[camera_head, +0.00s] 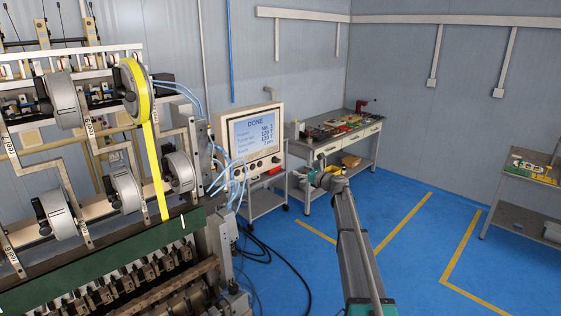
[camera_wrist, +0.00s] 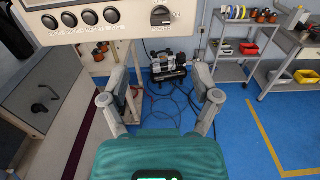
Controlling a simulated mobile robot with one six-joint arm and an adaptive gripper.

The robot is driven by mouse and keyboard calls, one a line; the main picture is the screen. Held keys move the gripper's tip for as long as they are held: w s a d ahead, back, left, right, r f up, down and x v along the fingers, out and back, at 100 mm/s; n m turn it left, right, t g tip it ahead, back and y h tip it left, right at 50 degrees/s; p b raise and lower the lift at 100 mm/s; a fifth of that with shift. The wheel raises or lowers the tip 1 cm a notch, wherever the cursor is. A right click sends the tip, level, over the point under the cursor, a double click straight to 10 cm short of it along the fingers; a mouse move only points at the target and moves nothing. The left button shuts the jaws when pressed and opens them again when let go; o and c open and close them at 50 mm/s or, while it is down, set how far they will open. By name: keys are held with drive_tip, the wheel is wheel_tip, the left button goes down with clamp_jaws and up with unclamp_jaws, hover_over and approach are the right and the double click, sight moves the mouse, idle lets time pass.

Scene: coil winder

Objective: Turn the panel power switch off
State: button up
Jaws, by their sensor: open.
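The control panel (camera_head: 257,135) stands beside the winder in the head view, its screen reading DONE. In the wrist view its lower face (camera_wrist: 125,28) fills the upper left. The power switch (camera_wrist: 161,16) is a dark knob with a lighter bar at the panel's lower right corner; its setting is too small to read. My gripper (camera_wrist: 160,73) is open and empty, with its fingers spread below the switch in the picture and apart from it. In the head view my gripper (camera_head: 306,171) is just right of the panel, partly hidden by my wrist.
Several black buttons (camera_wrist: 90,17) sit left of the switch. A workbench (camera_head: 345,138) with tools stands behind, and a trolley (camera_head: 265,201) stands below the panel. The coil winder (camera_head: 100,235) fills the left. Cables (camera_wrist: 165,108) lie on the floor.

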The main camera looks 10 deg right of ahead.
sight(279, 160)
drive_tip(key=shift+w, duration=0.2)
drive_tip(key=x, duration=1.3)
drive_tip(key=shift+w+a, duration=0.2)
drive_tip(key=shift+a, duration=0.05)
clamp_jaws()
